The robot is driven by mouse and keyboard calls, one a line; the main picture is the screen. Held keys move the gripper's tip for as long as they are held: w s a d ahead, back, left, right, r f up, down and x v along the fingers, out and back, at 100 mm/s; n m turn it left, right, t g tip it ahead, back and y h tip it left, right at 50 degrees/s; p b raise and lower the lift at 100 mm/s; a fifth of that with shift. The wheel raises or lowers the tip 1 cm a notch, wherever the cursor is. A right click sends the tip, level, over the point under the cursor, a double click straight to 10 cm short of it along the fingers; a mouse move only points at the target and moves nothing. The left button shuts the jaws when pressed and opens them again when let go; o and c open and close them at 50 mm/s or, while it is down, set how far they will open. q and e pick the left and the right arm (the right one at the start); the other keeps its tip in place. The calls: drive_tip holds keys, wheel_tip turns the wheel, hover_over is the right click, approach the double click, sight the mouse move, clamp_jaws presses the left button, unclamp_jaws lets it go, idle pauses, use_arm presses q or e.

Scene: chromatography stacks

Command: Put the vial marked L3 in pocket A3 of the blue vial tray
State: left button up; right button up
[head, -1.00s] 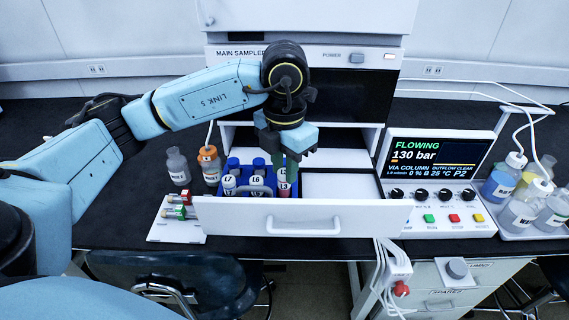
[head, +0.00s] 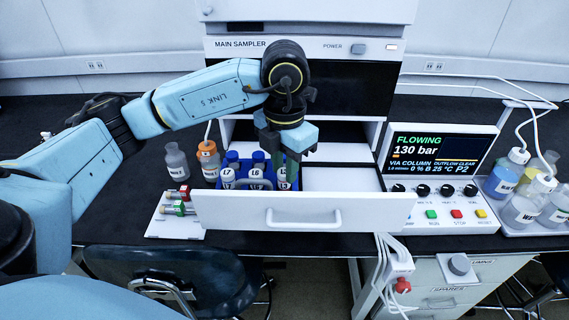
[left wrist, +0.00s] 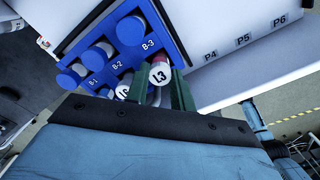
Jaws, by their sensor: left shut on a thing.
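My left gripper (head: 288,176) points down over the right end of the blue vial tray (left wrist: 184,50), in the open drawer. Its green fingers are shut on the vial marked L3 (left wrist: 161,75), whose pinkish-red part shows between them in the left wrist view. The vial is at the tray's front side, in line with the B-3 label. Whether its base is inside a pocket is hidden. Blue-capped vials (left wrist: 131,30) stand in the row behind. A vial beside L3 (left wrist: 123,91) has a partly hidden label. My right gripper is out of view.
The white drawer front (head: 240,212) stands before the tray and hides its lower front. Bare drawer floor (head: 340,178) lies right of the tray. Bottles (head: 208,160) stand left; a control panel (head: 440,165) stands right.

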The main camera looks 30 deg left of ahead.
use_arm(q)
drive_tip(key=o, duration=1.4)
drive_tip(key=shift+o, duration=0.2)
drive_tip(key=shift+r, duration=0.15)
drive_tip(key=shift+r+p, duration=2.3)
drive_tip(key=shift+r, duration=1.15)
